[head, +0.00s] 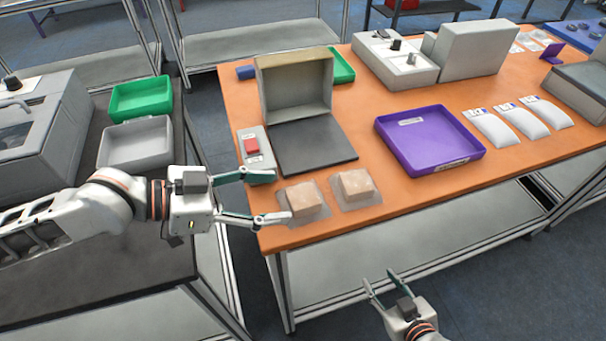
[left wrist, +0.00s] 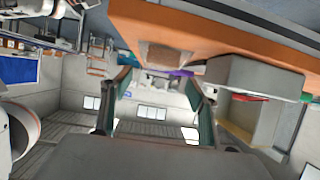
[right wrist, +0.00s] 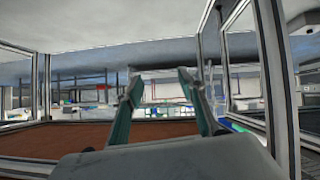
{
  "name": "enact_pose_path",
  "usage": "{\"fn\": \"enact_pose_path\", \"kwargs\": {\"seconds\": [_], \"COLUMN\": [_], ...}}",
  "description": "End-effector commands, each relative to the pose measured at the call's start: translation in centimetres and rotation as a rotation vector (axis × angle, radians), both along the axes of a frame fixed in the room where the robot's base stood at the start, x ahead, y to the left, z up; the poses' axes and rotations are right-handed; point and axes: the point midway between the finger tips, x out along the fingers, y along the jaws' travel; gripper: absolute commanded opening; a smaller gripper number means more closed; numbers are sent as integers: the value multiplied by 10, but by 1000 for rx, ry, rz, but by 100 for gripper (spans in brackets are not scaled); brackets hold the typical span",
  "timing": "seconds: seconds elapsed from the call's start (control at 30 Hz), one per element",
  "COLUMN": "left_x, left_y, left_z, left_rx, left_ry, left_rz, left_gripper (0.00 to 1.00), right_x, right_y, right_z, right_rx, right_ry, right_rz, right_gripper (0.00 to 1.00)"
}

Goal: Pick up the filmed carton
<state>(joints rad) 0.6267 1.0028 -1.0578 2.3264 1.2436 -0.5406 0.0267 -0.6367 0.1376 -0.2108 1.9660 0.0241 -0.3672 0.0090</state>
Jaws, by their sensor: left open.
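Two tan cartons in clear film lie side by side near the front edge of the orange table, the left carton (head: 302,199) and the right carton (head: 355,187). My left gripper (head: 280,197) is open and empty at the table's front left corner, its fingers pointing right toward the left carton. That carton sits just ahead of the fingertips; contact is not visible. In the left wrist view a filmed carton (left wrist: 166,57) shows at the table edge beyond the open fingers. My right gripper (head: 381,282) is open and empty, in front of the table.
A scanner box with a dark plate (head: 310,148) and a red-button box (head: 253,147) stand behind the cartons. A purple tray (head: 428,143) lies to the right, with white pouches (head: 494,130) beyond. Bare orange tabletop lies between the right carton and the tray.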

Motion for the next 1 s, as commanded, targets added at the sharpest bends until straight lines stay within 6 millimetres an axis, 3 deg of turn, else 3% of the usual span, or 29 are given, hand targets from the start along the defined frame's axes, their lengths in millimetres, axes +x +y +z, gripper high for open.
{"fn": "enact_pose_path", "kwargs": {"seconds": [0.3, 0.73, 1.0], "left_x": [7, 24, 26], "left_y": [-21, -60, -64], "left_z": [-9, -33, -36], "left_rx": [-2, -2, 0], "left_ry": [0, 1, 0], "left_rz": [-1, -1, 0], "left_gripper": [60, 60, 60], "right_x": [-12, -8, -6], "right_y": [0, 0, 1], "right_z": [-8, -2, 1], "right_rx": [-3, -2, -1], "right_ry": [26, 16, 10], "right_rz": [3, 4, 4], "right_gripper": [40, 40, 40]}}
